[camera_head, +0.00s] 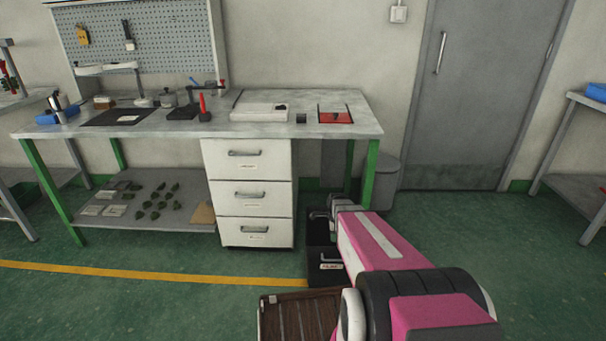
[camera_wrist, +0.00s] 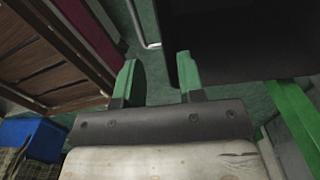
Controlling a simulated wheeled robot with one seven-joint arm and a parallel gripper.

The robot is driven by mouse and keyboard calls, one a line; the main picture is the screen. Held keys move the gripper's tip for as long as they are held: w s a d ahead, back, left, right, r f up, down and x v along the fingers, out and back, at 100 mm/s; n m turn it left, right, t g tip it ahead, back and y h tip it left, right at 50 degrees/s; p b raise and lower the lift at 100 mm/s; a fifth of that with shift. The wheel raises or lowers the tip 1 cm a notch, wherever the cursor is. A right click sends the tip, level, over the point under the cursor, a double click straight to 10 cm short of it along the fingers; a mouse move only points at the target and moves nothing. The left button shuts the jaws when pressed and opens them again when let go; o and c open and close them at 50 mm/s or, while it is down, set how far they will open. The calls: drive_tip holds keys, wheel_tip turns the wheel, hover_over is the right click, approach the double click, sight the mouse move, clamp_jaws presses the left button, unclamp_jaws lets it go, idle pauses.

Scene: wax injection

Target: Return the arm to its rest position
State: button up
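My gripper (camera_wrist: 155,80) shows in the wrist view with its two green fingers apart and nothing between them. It points down past a dark box-like thing (camera_wrist: 225,40) towards the green floor. In the head view my pink arm reaches forward from the lower right, low in front of the workbench (camera_head: 360,129). The gripper's fingers are hidden or too small to tell there. A black cabinet (camera_head: 325,272) with a handle and a label stands beside and partly behind the arm.
A brown slatted wooden crate (camera_head: 290,318) is close to the arm at the bottom; slats also show in the wrist view (camera_wrist: 50,60). A white drawer unit (camera_head: 249,178) stands under the bench, and a grey bin (camera_head: 386,182) by the door (camera_head: 484,90). Floor at the right is open.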

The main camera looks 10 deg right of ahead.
drive_tip(key=s+a+r+n, duration=0.4)
drive_tip(key=s+r+n, duration=0.2)
drive_tip(key=n, duration=0.4)
drive_tip(key=s+a+r+n, duration=0.4)
drive_tip(key=s+r+n, duration=0.3)
drive_tip(key=r+n, duration=0.2)
drive_tip(key=shift+s+r+n, duration=0.25)
drive_tip(key=shift+r+n, duration=0.05)
drive_tip(key=shift+n, duration=0.1)
